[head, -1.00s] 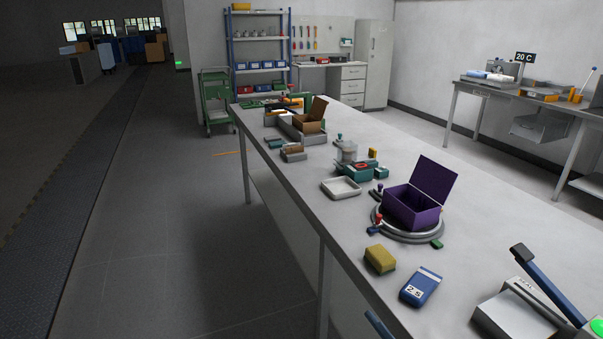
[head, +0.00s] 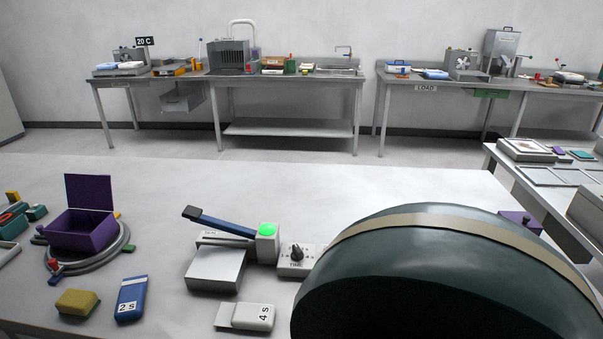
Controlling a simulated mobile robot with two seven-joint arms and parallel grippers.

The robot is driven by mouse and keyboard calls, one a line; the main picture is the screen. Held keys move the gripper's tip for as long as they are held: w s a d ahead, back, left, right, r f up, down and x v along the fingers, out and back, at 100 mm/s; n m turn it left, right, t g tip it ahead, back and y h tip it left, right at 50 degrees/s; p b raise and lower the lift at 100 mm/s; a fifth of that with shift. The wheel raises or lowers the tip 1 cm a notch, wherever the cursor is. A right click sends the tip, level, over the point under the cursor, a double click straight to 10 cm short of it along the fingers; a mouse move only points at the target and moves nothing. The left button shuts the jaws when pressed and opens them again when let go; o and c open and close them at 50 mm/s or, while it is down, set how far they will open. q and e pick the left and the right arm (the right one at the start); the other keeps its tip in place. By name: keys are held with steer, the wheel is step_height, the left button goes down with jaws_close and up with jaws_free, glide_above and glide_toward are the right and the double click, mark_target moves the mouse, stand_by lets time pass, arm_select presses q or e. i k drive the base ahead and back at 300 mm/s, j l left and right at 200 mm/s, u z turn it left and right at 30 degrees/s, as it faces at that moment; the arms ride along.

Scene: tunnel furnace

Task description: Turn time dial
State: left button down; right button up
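The time dial (head: 296,252) is a dark round knob on a small light box (head: 292,268) marked TIME, on the near table. The box stands just right of a grey press-like device (head: 218,262) with a blue lever arm (head: 222,222) and a green round button. A large dark green rounded body with a tan band (head: 450,270) stands close on the right and hides what lies behind it. Neither of my grippers shows in the head view.
On the near table (head: 150,180) are a purple open box (head: 85,232) on a round stand, a yellow block (head: 77,302), a blue block marked 2 s (head: 131,298) and a light block marked 4 s (head: 245,317). Equipment benches line the back wall. The table's far middle is clear.

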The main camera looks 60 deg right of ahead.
mark_target(296, 254)
steer(key=z, duration=2)
